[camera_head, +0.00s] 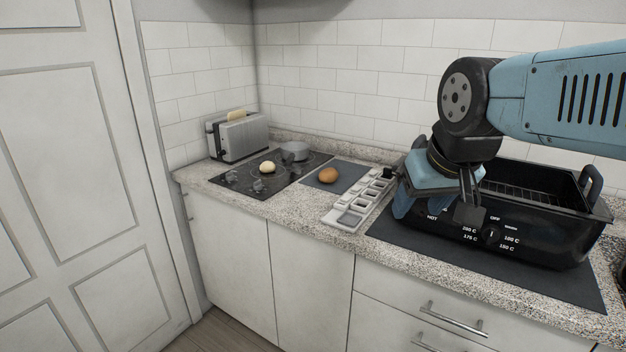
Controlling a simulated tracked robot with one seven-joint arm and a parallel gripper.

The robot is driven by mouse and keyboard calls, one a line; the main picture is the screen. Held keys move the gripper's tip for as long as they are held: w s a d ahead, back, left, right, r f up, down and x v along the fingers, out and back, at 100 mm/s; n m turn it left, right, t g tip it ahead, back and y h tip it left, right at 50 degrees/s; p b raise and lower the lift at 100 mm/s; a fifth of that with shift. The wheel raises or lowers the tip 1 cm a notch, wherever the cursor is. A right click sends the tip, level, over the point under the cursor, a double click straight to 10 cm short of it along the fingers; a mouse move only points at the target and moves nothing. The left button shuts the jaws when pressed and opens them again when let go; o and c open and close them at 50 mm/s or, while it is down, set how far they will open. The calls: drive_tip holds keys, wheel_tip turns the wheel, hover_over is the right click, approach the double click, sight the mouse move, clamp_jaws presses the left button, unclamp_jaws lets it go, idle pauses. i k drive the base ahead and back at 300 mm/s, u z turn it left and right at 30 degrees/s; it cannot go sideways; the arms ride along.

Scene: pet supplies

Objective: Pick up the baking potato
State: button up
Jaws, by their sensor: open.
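A brown, rounded potato (328,175), which looks like the baking potato, lies on a small dark mat (350,173) on the counter. It is fully in view and nothing touches it from above. My gripper (440,207) is to the right of the potato, pointing down in front of the black fryer-like appliance. It is open, and I see nothing held in it. The gripper partly covers the left part of the appliance.
The black appliance (545,232) stands on a dark mat at right. A pale tray with compartments (345,217) lies between potato and gripper. At left are a hob (240,180), a pale round item (267,167), a grey pot (295,152) and a toaster (240,138). Tiled walls close the back.

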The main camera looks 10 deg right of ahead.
sight(329, 175)
drive_tip(key=z, duration=0.05)
drive_tip(key=k, duration=0.95)
drive_tip(key=u, duration=0.5)
drive_tip(key=i, duration=1.45)
drive_tip(key=z, duration=0.05)
